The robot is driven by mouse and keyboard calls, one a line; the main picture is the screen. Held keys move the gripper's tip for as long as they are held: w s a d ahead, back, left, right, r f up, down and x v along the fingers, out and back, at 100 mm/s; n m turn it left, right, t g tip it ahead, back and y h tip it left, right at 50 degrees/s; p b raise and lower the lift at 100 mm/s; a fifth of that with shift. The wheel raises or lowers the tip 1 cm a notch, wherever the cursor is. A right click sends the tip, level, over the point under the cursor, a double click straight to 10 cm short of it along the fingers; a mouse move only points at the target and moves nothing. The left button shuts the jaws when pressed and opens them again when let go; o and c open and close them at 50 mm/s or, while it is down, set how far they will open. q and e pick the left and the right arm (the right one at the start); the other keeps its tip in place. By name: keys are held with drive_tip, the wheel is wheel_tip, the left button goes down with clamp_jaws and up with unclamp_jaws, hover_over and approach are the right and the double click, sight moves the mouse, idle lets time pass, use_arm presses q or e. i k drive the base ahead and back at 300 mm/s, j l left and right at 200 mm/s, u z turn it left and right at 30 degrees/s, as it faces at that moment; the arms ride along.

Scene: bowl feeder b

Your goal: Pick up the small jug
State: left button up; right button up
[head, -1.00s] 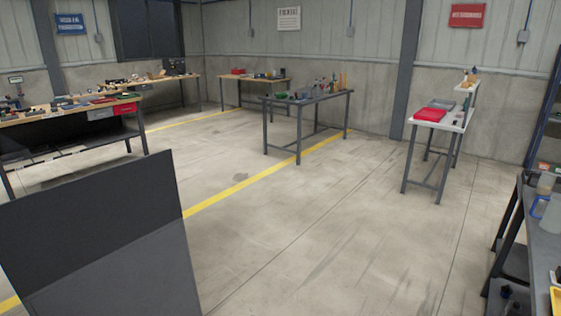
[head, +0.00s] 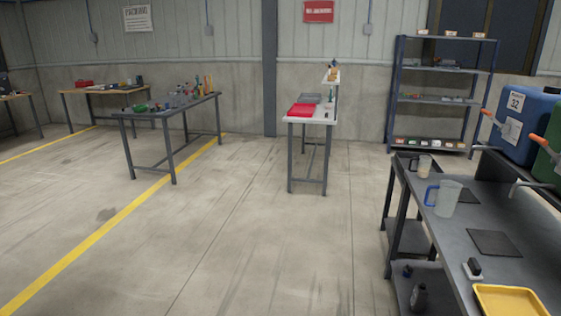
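Two jugs stand upright on the dark grey workbench (head: 482,226) at the right of the head view. The small jug (head: 425,166) is at the bench's far end and looks pale and clear, with contents too small to make out. A larger jug (head: 447,199) with a blue handle stands nearer. Neither of my grippers shows in the head view.
Blue (head: 526,122) and green (head: 552,163) containers with orange-handled taps stand behind the jugs. A yellow tray (head: 508,300) lies at the bench's near end. Open floor (head: 250,245) lies left of the bench. A white table (head: 312,117) and a shelf rack (head: 440,95) stand farther back.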

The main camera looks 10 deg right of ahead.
sight(425, 161)
drive_tip(key=i+z, duration=0.3)
drive_tip(key=z, duration=0.15)
drive_tip(key=i+z, duration=0.3)
drive_tip(key=z, duration=0.15)
drive_tip(key=i+j+z, duration=0.2)
drive_tip(key=z, duration=0.2)
drive_tip(key=i+j+z, duration=0.3)
drive_tip(key=z, duration=0.15)
drive_tip(key=i+j+z, duration=0.25)
drive_tip(key=z, duration=0.2)
drive_tip(key=i+j+z, duration=0.2)
drive_tip(key=j+z, duration=0.25)
drive_tip(key=i+j+z, duration=0.2)
drive_tip(key=j, duration=0.2)
drive_tip(key=k, duration=0.1)
